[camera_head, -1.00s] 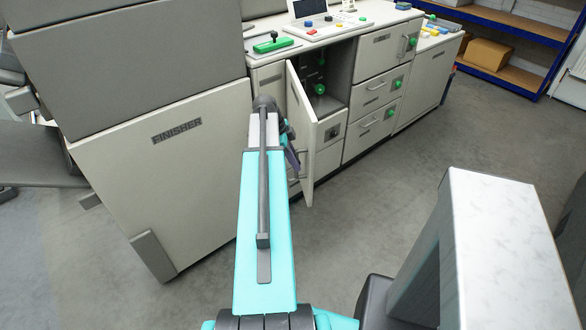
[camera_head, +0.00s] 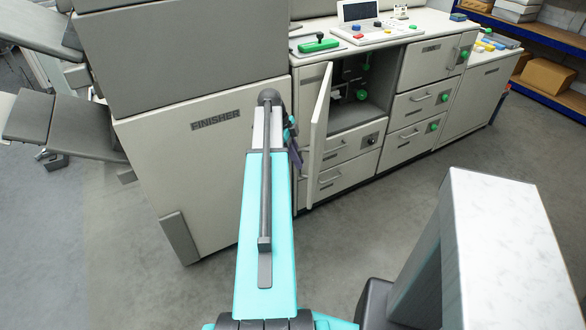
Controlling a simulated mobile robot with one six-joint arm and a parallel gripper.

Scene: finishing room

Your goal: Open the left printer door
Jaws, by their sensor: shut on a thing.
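The left printer door (camera_head: 320,125) is a pale panel standing open, swung out from the cabinet front and seen nearly edge-on. Behind it, the dark compartment shows green knobs inside. My turquoise arm reaches forward to the door's left, outer side. My gripper (camera_head: 294,148) is at its end, close beside the door, largely hidden by the arm. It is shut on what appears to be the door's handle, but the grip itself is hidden.
The finisher (camera_head: 205,160) stands close to the left of my arm. Drawers (camera_head: 415,105) with handles and green knobs are to the right. A control panel (camera_head: 365,30) and green-handled tool (camera_head: 318,43) are on top. Grey floor is clear in front.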

